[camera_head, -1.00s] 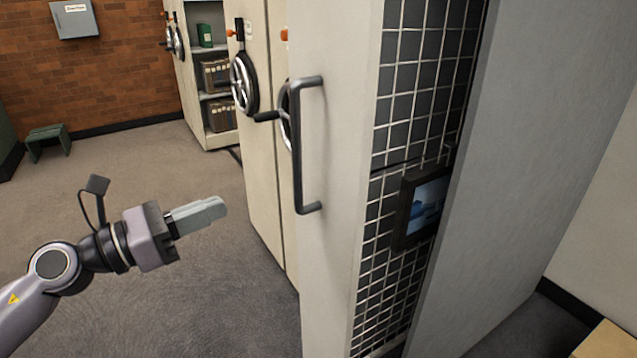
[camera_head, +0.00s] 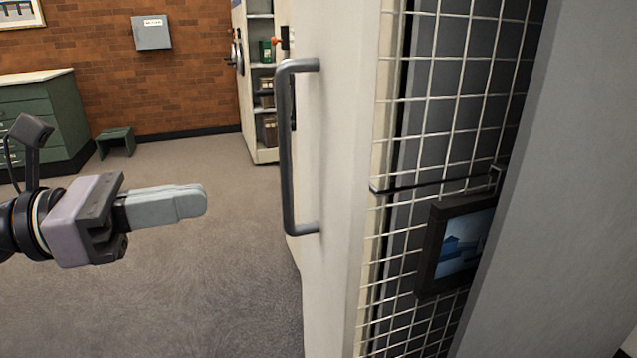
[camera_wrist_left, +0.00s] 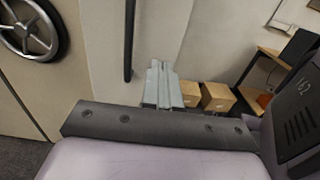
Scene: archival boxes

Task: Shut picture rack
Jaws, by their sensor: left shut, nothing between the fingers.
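The picture rack (camera_head: 345,150) stands pulled out in the head view, a pale end panel with a wire mesh side (camera_head: 440,110). A framed picture (camera_head: 460,245) hangs on the mesh. A dark vertical bar handle (camera_head: 287,150) is fixed to the end panel, and it also shows in the left wrist view (camera_wrist_left: 130,40). My left gripper (camera_head: 200,200) is shut and empty, left of the handle and apart from it in the picture. Its closed fingers also show in the left wrist view (camera_wrist_left: 162,85). My right gripper is not in view.
A grey panel (camera_head: 570,180) stands right of the mesh. Open floor (camera_head: 190,290) lies to the left. A green cabinet (camera_head: 40,115), a small stool (camera_head: 115,140) and shelving (camera_head: 263,100) are farther back. The left wrist view shows a handwheel (camera_wrist_left: 30,30) and cardboard boxes (camera_wrist_left: 217,97).

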